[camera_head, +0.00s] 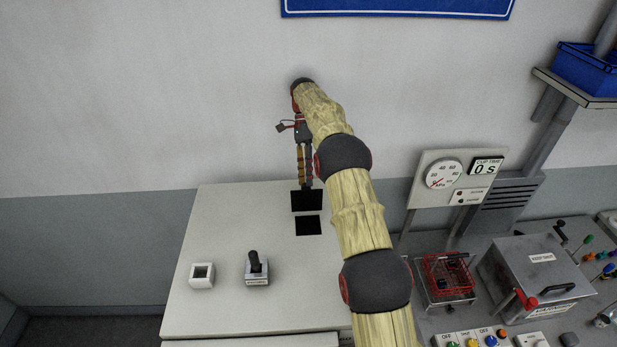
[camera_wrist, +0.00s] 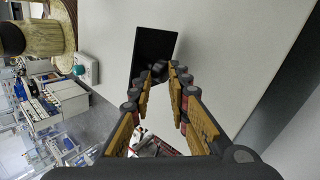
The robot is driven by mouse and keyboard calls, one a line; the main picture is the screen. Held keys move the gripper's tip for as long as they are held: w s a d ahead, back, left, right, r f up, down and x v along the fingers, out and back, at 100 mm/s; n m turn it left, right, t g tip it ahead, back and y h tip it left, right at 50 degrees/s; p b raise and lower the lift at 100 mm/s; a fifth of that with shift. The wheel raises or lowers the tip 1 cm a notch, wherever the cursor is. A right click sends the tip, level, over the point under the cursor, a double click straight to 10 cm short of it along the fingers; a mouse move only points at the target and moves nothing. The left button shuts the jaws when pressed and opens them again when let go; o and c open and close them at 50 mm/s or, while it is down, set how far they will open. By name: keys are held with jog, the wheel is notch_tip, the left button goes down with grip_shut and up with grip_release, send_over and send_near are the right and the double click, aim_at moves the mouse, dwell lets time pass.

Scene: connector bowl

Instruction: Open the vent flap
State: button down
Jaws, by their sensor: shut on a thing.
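Two black panels lie on the pale cabinet top (camera_head: 215,240), a rear one (camera_head: 299,202) and a front one (camera_head: 309,226). I cannot tell for sure which is the vent flap. My gripper (camera_head: 305,186) points down at the rear panel. In the wrist view, a black panel (camera_wrist: 151,48) lies just beyond my fingertips, with a small dark knob (camera_wrist: 158,70) at its surface. My gripper (camera_wrist: 162,76) is shut on this knob. The fingertips hide part of the knob and panel. The panel looks flat, with no clear gap at its edges.
A small white box (camera_head: 202,276) and a black-handled switch (camera_head: 255,266) stand at the front left of the cabinet top. A gauge panel (camera_head: 455,180), a red wire basket (camera_head: 447,275) and a grey lidded box (camera_head: 535,270) stand to the right. The wall is behind.

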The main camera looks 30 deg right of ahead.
jog(key=f, duration=0.3)
jog(key=shift+s+a+f+g, duration=0.2)
jog(key=shift+s+g, duration=0.1)
jog(key=shift+s, duration=0.05)
jog(key=c, duration=2)
grip_release()
jog(key=shift+s+a, duration=0.1)
jog(key=shift+a, duration=0.05)
jog(key=shift+o, duration=1.3)
jog(key=shift+w, duration=0.3)
jog(key=shift+o, duration=1)
jog(key=shift+r, duration=0.45)
